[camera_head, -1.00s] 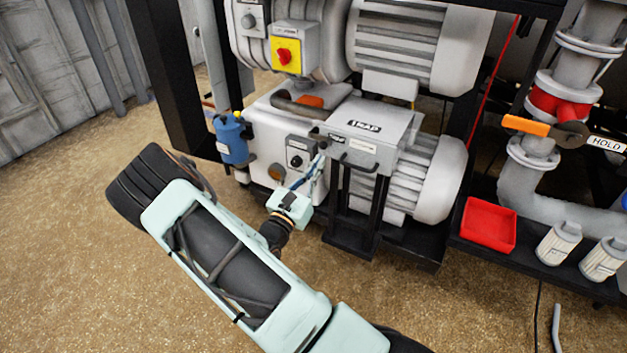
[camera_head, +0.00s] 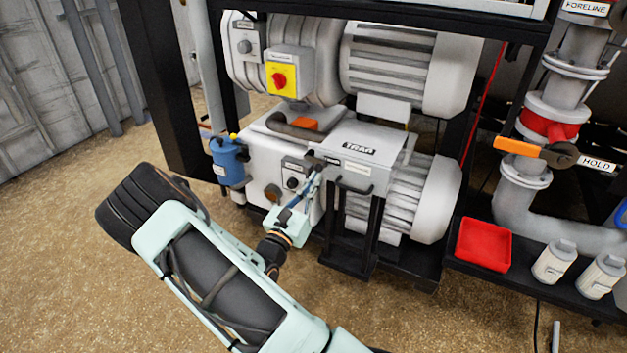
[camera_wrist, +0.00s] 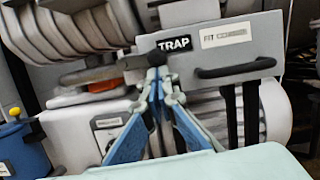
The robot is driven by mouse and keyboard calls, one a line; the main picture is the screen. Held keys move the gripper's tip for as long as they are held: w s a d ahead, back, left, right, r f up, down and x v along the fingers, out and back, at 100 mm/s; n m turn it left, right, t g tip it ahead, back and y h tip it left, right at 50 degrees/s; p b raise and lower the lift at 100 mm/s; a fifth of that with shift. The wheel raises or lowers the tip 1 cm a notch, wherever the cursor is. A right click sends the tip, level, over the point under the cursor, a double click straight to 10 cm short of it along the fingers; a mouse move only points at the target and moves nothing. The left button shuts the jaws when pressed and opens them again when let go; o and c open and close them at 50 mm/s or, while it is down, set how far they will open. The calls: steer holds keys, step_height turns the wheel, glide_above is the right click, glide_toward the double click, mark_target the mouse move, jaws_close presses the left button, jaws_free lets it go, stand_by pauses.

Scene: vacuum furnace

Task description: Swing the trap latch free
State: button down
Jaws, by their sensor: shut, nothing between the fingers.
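The trap (camera_head: 372,150) is a light grey box labelled TRAP on a black stand, with a dark pull handle (camera_head: 352,188) on its front. The small dark trap latch (camera_head: 314,160) sits at the box's left front corner. In the wrist view my gripper (camera_wrist: 157,76) points up at the latch.
A pump (camera_head: 400,65) stands behind the trap, with a yellow-and-red switch (camera_head: 279,80) above it. A blue canister (camera_head: 229,162) is at left. A red tray (camera_head: 484,245) and an orange HOLD lever (camera_head: 518,146) are at right. The floor at left is clear.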

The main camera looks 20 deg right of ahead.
mark_target(309, 156)
steer(key=shift+r+n+p, duration=0.25)
steer(key=shift+n+p, duration=0.15)
steer(key=shift+p, duration=0.2)
steer(key=n+p, duration=0.1)
steer(key=p, duration=0.1)
steer(key=r+n+p, duration=0.1)
steer(key=r+n+t+y+p, duration=0.1)
steer(key=p, duration=0.1)
steer(key=shift+s+d+n+p, duration=0.2)
steer(key=shift+s+n+p, duration=0.1)
steer(key=shift+n, duration=0.1)
step_height(309, 156, up, 2)
steer(key=n+y+p, duration=0.1)
steer(key=n+p, duration=0.1)
steer(key=p, duration=0.1)
steer(key=n+p, duration=0.3)
steer(key=shift+r+t+y+p, duration=0.15)
steer(key=shift+t+y+p, duration=0.25)
steer(key=r+n+p, duration=0.1)
steer(key=n+p, duration=0.2)
steer(key=w+a+r+n+y+p, duration=0.1)
steer(key=n+p, duration=0.2)
steer(key=w+r+n+y+p, duration=0.1)
steer(key=n+p, duration=0.2)
steer(key=p, duration=0.1)
steer(key=shift+a, duration=0.25)
steer(key=shift+w+a, duration=0.1)
